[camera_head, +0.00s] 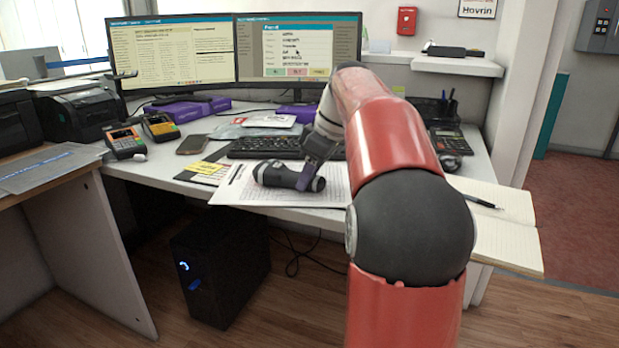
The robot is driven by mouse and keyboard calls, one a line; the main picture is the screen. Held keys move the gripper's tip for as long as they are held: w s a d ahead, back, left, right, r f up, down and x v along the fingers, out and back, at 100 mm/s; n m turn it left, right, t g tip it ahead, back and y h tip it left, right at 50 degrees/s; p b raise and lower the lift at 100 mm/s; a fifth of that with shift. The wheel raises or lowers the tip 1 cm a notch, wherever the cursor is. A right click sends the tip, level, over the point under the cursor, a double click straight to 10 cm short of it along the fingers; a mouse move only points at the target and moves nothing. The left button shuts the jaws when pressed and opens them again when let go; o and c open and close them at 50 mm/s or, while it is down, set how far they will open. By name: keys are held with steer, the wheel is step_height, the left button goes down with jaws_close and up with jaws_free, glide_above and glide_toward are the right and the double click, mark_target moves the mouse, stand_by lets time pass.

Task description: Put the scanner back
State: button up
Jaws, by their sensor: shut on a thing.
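The scanner (274,174) is a dark grey and black handheld device with rounded ends. It lies on its side on, or just above, a printed sheet (237,191) near the front edge of the desk. My gripper (307,177) reaches down from above and is shut on the scanner near its right end. My red and black arm covers the desk to the right of it. I cannot make out a holder for the scanner in this view.
A keyboard (262,149) lies just behind the scanner. A phone (192,145), payment terminals (125,142) and yellow notes (207,168) are to the left. An open notebook (505,208) with a pen lies at right, near a desk phone (452,142). Two monitors (180,53) stand behind.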

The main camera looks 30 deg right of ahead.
steer(key=o, duration=1.1)
